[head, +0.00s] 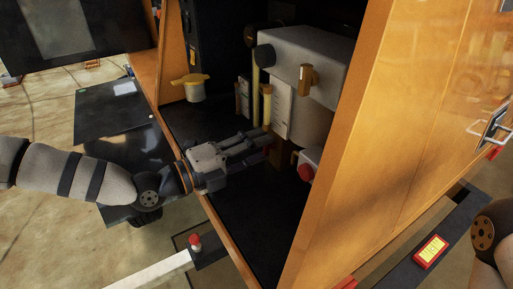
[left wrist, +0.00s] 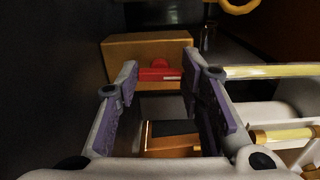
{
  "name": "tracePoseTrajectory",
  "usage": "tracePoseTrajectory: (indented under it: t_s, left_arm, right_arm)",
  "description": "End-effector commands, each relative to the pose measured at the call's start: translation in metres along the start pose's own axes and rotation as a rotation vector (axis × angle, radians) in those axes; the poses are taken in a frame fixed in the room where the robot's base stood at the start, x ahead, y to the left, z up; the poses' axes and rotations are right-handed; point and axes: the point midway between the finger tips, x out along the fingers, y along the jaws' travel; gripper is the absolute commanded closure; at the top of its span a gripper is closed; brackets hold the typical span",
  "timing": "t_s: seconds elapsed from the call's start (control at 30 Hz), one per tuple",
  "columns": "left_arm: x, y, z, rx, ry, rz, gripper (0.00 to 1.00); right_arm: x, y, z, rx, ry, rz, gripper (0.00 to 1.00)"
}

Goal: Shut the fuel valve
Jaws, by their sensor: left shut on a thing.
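The fuel valve shows in the left wrist view as a red lever (left wrist: 155,74) on the front of an orange-yellow box (left wrist: 140,47). My left gripper (head: 267,142) reaches into the open cabinet, low and in front of the engine. Its two fingers (left wrist: 160,66) stand on either side of the red lever and are shut on it. The exact contact is hard to see. My right gripper is out of view.
An orange door panel (head: 400,130) stands open at the right of the cabinet. A grey engine block (head: 305,52) with a yellow dipstick tube is above the gripper. A yellow cap (head: 190,80) sits at the left. A red round part (head: 306,172) is just right of the fingers.

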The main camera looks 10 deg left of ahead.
Motion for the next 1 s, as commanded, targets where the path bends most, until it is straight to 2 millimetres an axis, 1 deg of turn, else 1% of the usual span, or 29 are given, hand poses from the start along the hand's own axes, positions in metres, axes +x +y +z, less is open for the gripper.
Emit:
tracePoseTrajectory:
  t_s: [0.2, 0.7, 0.73, 0.8, 1.0]
  left_arm:
    - [-0.0002, 0.0006, -0.0001, -0.051, 0.000, 0.000, 0.93]
    - [-0.0001, 0.0004, -0.0002, -0.064, 0.000, 0.000, 0.93]
    - [-0.0001, 0.0005, -0.0002, -0.064, 0.000, 0.000, 0.58]
    - [-0.0001, 0.0004, -0.0002, -0.063, 0.000, 0.000, 0.45]
    - [-0.0001, 0.0004, -0.0002, -0.062, 0.000, 0.000, 0.45]
  right_arm:
    - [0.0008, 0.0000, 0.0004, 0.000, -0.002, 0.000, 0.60]
    - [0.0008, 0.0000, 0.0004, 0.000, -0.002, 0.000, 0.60]
    - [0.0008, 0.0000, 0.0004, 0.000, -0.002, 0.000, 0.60]
    - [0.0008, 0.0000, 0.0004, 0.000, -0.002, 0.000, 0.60]
    - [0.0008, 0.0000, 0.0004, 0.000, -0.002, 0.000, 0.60]
